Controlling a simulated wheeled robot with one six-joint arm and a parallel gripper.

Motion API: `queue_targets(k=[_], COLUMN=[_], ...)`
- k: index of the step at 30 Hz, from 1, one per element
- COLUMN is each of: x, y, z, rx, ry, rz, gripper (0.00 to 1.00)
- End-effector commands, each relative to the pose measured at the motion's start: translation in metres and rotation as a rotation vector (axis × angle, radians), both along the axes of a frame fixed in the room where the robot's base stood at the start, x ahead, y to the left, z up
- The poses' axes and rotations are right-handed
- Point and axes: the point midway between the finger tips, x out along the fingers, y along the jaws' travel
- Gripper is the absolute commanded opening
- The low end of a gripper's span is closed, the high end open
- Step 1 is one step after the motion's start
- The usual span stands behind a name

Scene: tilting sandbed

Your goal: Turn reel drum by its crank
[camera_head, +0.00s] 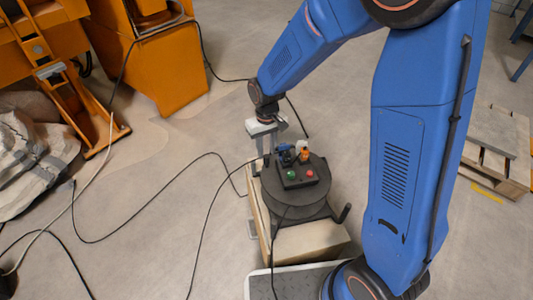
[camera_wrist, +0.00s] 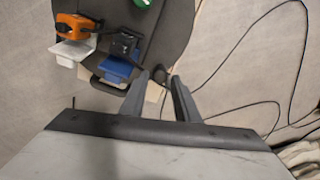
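The reel drum (camera_head: 270,192) is a dark, flat round disc on a wooden box; part of it shows in the wrist view (camera_wrist: 180,28). A small dark knob (camera_wrist: 160,74), seemingly the crank handle, stands at the drum's edge. My gripper (camera_head: 265,152) points down at the drum's far left edge in the head view. In the wrist view its two grey fingers (camera_wrist: 160,79) are apart, with the knob showing between their tips. I cannot tell whether they touch it. The crank's arm is not clearly visible.
A control box (camera_head: 299,176) with red and green buttons and small blue and orange parts sits on the drum, close to my fingers. The wooden box (camera_head: 312,243) stands below. Black cables (camera_head: 205,215) cross the floor. Orange machinery (camera_head: 165,70) stands at the back left.

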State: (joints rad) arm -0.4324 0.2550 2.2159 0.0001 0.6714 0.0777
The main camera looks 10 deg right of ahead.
Motion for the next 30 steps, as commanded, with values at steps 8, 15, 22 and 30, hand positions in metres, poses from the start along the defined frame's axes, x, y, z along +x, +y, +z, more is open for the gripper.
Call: queue_targets(k=[8, 15, 22, 30], x=[0.0, 0.0, 0.0, 0.011], y=[0.0, 0.0, 0.0, -0.006], z=[-0.021, -0.022, -0.021, -0.021], rx=[0.0, 0.0, 0.0, 0.0], ry=[0.0, -0.001, -0.001, 0.0], rz=[0.0, 0.0, 0.0, -0.098], gripper=[0.28, 0.28, 0.0, 0.0])
